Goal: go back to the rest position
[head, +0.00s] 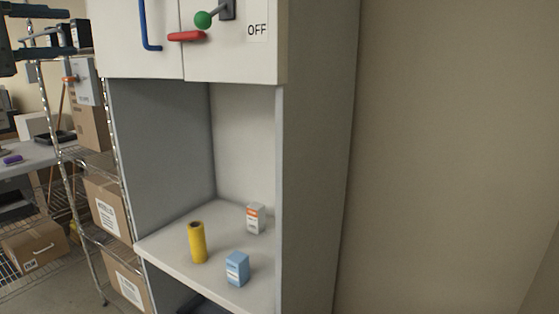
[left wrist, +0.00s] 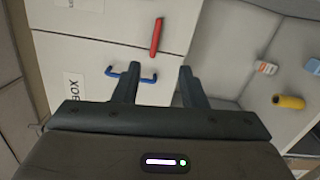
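My left gripper (head: 72,32) shows at the upper left edge of the head view, in front of the wire rack and left of the white cabinet. In the left wrist view its two dark fingers (left wrist: 159,69) stand wide apart with nothing held between them. A blue handle (left wrist: 138,75) and a red handle (left wrist: 156,36) on the cabinet front show beyond the fingers, apart from them. My right gripper is in neither view.
The white cabinet (head: 140,40) has a blue handle, a red handle (head: 186,36) and a green-knobbed lever beside an OFF label. Its open shelf (head: 215,262) holds a yellow cylinder (head: 198,243) and two small boxes. A wire rack with cartons (head: 108,205) stands left; a bare wall (head: 450,140) is right.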

